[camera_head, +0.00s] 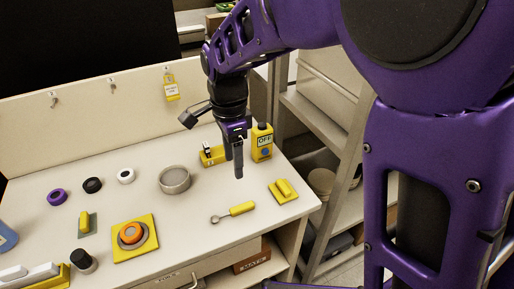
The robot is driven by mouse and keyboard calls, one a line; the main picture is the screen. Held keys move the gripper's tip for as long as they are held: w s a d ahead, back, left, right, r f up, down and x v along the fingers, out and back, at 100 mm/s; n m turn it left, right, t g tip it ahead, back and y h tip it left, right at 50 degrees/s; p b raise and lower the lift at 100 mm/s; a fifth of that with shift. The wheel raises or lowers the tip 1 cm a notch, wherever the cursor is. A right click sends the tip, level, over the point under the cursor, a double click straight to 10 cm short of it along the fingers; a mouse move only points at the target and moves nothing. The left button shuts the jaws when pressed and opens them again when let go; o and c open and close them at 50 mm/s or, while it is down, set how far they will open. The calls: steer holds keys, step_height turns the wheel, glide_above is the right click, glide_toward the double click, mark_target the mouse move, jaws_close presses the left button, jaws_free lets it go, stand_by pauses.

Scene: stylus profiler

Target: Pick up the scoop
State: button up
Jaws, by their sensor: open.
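The scoop (236,211) lies on the white bench top near its front right. It has a yellow handle pointing right and a small metal ring-like head at its left end. My gripper (239,176) points down above the bench, up and back from the scoop's handle and apart from it. It is open and I see nothing held in it. The fingers are seen nearly edge-on, so the gap between them barely shows.
A round metal dish (174,180) stands left of my gripper. A yellow "OFF" box (262,142) stands close behind it. A yellow block (283,191) lies right of the scoop, near the bench's right edge. A yellow plate with an orange ring (135,238) lies to the left.

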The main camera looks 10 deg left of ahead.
steer(key=b, duration=0.2)
glide_above(238, 208)
step_height(238, 208, down, 12)
steer(key=shift+w+a+r, duration=0.1)
steer(key=shift+a+r, duration=0.05)
steer(key=shift+r, duration=0.1)
step_height(238, 208, down, 5)
steer(key=shift+f+b, duration=0.15)
steer(key=shift+b, duration=0.45)
jaws_close()
